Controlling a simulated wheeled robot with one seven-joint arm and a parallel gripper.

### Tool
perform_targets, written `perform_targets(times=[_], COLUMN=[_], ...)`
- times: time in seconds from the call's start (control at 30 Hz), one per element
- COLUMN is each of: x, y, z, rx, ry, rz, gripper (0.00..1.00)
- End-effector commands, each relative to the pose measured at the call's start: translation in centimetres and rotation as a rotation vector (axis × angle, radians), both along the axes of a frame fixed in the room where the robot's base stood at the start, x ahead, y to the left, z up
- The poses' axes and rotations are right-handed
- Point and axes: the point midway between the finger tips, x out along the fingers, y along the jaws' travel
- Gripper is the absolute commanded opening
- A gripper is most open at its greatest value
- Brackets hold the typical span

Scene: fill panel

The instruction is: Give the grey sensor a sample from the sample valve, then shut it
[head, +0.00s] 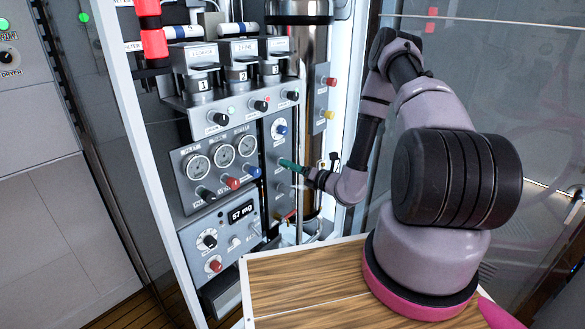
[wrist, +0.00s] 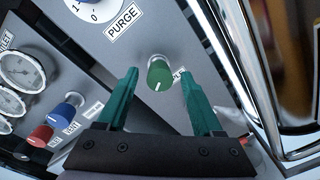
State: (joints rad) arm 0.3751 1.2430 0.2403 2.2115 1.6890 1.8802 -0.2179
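A green knob (wrist: 160,73) with a white pointer line sits on the grey panel in the wrist view, below the PURGE label. No label for it can be read, so I cannot tell for sure that it is the sample valve. My gripper (wrist: 158,88) has two teal fingers, spread apart with the knob showing between their tips and a gap on each side. In the head view my gripper (head: 289,166) is at the panel's right part and hides the knob. I cannot make out which part is the grey sensor.
A blue PURGE dial (head: 281,129) is just above my gripper. Red (wrist: 40,136) and blue (wrist: 62,114) VENT knobs and round gauges (head: 222,155) lie left. A display (head: 241,213) reads 57 mg. A shiny metal pipe (wrist: 240,75) runs close on the right.

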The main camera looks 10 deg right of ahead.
Motion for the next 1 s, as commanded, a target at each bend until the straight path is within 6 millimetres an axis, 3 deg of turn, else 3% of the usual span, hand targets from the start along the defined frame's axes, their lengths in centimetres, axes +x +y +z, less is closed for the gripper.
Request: perform_targets(times=[0.27, 0.7, 1.0], x=[-1.3, -7.9, -8.9], y=[-1.1, -5.6, -6.1], z=[0.0, 0.4, 0.4], rx=[0.001, 0.000, 0.000], ry=[0.002, 0.001, 0.000], rz=[-0.003, -0.002, 0.000], gripper=[0.68, 0.68, 0.68])
